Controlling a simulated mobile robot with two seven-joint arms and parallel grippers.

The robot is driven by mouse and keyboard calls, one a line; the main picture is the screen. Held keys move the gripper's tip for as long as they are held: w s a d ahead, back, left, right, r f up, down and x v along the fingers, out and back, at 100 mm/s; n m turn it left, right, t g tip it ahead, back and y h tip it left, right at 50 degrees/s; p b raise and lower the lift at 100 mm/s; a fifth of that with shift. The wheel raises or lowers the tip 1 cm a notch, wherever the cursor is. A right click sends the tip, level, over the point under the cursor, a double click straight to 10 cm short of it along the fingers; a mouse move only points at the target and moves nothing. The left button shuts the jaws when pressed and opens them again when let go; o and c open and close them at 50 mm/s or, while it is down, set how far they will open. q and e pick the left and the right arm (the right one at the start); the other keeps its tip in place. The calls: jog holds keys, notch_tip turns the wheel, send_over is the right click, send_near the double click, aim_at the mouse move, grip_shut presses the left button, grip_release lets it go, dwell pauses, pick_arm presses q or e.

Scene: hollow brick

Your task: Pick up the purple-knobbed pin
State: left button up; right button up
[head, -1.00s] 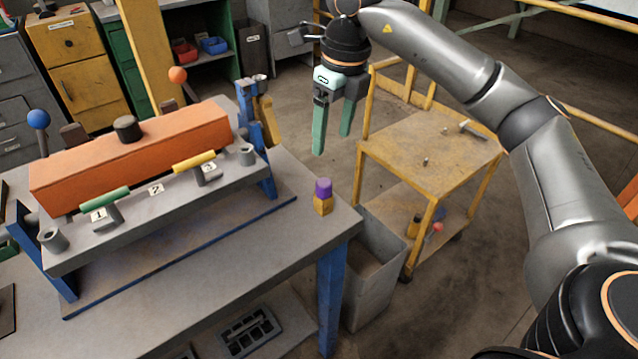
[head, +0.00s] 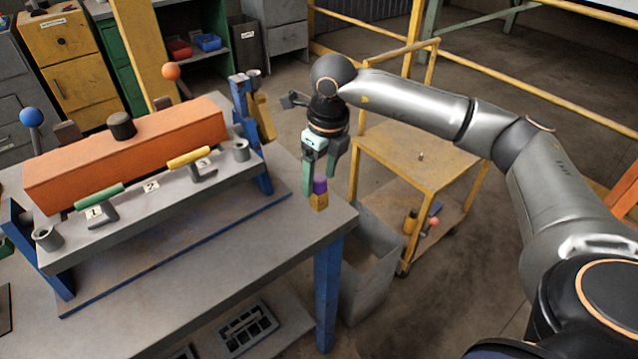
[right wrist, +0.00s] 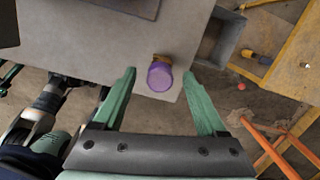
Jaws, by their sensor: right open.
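The purple-knobbed pin (head: 319,193) stands upright near the right corner of the grey workbench (head: 240,245), its purple knob above a yellow-brown block. My right gripper (head: 328,195) is open and points down at the pin, with one green finger just left of the knob in the head view. In the right wrist view the pin's purple knob (right wrist: 160,76) lies between and a little beyond the two open fingertips of my right gripper (right wrist: 160,72). I see no contact with the knob.
A grey bin (head: 370,275) stands below the bench's right edge, beside a yellow cart (head: 425,160). The bench front is clear.

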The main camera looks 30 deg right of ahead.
grip_shut()
dwell(0.6)
